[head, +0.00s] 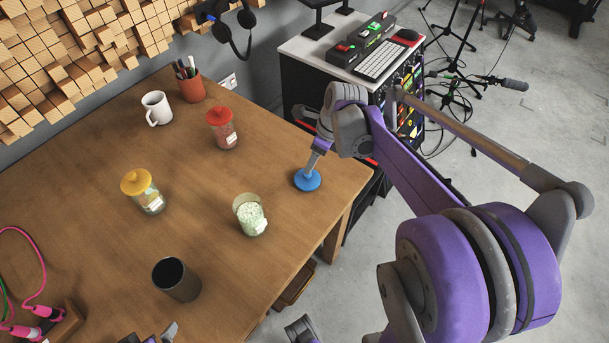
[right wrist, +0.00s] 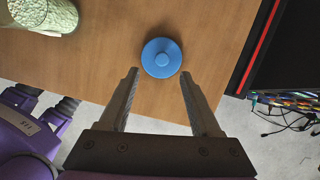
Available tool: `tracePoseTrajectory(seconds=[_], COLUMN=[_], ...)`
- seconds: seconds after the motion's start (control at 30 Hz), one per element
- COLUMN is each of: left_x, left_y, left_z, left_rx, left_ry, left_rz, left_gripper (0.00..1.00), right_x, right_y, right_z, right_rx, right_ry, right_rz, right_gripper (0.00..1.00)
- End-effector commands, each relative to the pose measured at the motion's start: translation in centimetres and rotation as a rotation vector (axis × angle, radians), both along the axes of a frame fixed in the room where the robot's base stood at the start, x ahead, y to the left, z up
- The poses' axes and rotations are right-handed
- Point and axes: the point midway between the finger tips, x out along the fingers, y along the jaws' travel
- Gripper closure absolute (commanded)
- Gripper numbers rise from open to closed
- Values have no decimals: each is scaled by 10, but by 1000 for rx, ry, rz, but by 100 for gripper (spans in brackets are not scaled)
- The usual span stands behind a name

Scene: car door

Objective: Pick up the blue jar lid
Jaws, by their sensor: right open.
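The blue jar lid (head: 307,180) lies flat on the wooden table near its right edge, knob up. In the right wrist view the round lid (right wrist: 161,57) sits just beyond and partly between the fingertips. My right gripper (right wrist: 159,73) is open, with one finger on each side of the lid's near edge and nothing held. In the head view my right gripper (head: 314,164) reaches down over the lid, its fingers overlapping in the picture. A lidless glass jar (head: 250,214) with pale green contents stands to the lower left. A small part of my left gripper (head: 160,336) shows at the bottom edge.
A red-lidded jar (head: 222,128), a yellow-lidded jar (head: 142,191), a white mug (head: 157,108), a pen cup (head: 190,86) and a black cup (head: 176,279) stand on the table (head: 90,150). A cabinet with a keyboard (head: 379,61) stands beyond the right edge.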

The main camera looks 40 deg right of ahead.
Motion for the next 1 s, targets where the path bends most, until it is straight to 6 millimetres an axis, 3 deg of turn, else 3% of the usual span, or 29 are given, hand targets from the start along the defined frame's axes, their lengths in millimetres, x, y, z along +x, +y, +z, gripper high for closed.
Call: tracePoseTrajectory(seconds=[0.53,0.87,1.0], left_x=[-1,-1,-1], left_y=[0,0,0], left_z=[-9,-10,-10], left_rx=[0,0,0], left_ry=[3,3,3], left_rz=[0,0,0], left_gripper=[0,0,0], right_x=[15,17,17], right_y=[4,5,5], right_z=[-65,-72,-72], right_rx=[0,-1,-1], right_ry=[0,-1,-1], right_rz=[2,2,2], right_gripper=[35,35,57])
